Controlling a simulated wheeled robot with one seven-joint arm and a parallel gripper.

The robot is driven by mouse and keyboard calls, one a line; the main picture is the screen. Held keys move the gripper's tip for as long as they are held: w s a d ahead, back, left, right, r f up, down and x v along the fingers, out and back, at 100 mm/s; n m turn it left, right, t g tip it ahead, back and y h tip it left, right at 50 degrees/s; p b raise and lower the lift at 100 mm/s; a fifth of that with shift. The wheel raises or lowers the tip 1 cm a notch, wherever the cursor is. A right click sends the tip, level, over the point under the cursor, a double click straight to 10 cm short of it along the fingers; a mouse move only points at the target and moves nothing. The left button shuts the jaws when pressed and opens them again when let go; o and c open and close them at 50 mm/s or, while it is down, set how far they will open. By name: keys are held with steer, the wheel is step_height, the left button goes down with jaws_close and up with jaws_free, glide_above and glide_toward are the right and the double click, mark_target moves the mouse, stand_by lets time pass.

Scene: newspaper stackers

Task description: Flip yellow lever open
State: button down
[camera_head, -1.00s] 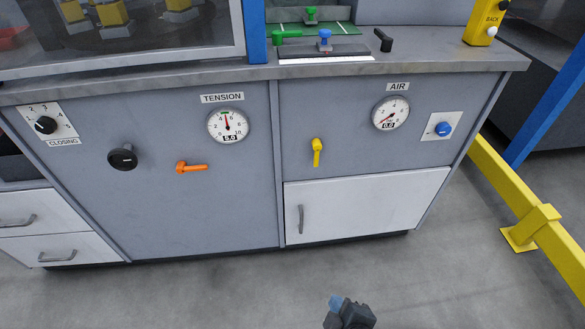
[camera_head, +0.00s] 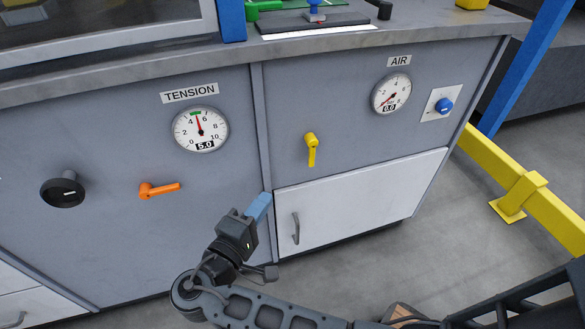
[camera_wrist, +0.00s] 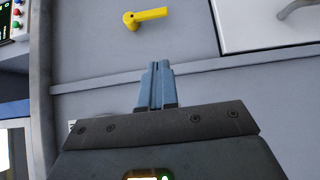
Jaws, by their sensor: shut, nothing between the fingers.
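The yellow lever (camera_head: 311,149) is on the grey cabinet front under the AIR label, its handle hanging straight down from its pivot. It also shows at the top of the wrist view (camera_wrist: 146,17), lying sideways there. My gripper (camera_head: 266,198) has blue fingers and is in front of the cabinet, left of and below the lever, apart from it. In the wrist view the fingers (camera_wrist: 158,66) are together, with nothing between them, and the lever lies beyond their tips.
An orange lever (camera_head: 160,189) and a black knob (camera_head: 63,190) sit to the left. The AIR gauge (camera_head: 391,94) reads 0.0, with a blue knob (camera_head: 444,106) beside it. A white door with a handle (camera_head: 296,228) is below the lever. A yellow floor rail (camera_head: 500,166) stands right.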

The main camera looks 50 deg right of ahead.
stand_by(0.3)
steer(key=b, duration=0.1)
glide_toward(308, 158)
steer(key=w+d, duration=0.3)
steer(key=shift+s+d, duration=0.5)
steer(key=shift+d, duration=0.2)
steer(key=shift+s+d, duration=0.45)
steer(key=shift+d, duration=0.2)
